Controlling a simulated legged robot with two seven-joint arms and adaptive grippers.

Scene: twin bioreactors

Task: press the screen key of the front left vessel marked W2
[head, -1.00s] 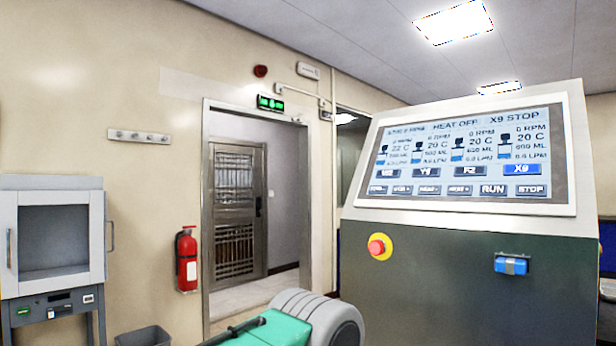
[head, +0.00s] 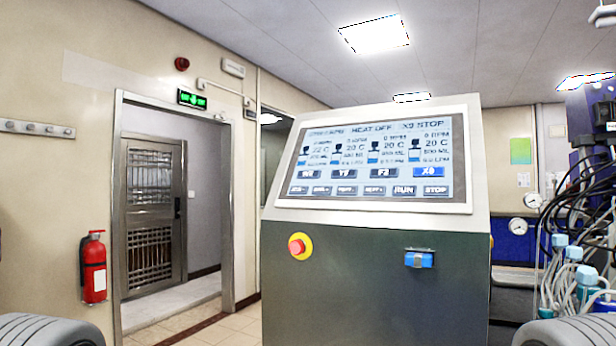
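The control screen (head: 377,158) is set in the sloped top of a dark grey cabinet. Four vessel columns show small vessel icons, temperatures and volumes. Below them runs a row of vessel keys. The leftmost key, which seems to read W2 (head: 304,174), is dark. The key at the right end, X9 (head: 428,172), is lit blue. The top line reads HEAT OFF and X9 STOP. A lower row holds several more keys, including RUN and STOP. Neither gripper shows; only grey rounded parts of my arms appear at the bottom corners.
A red emergency button (head: 298,246) on a yellow ring and a blue latch-like part (head: 419,259) are on the cabinet front. Tubes and blue-capped bottles (head: 585,278) stand at the right. A fire extinguisher (head: 93,268) hangs by the doorway, left. Open floor lies before the doorway.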

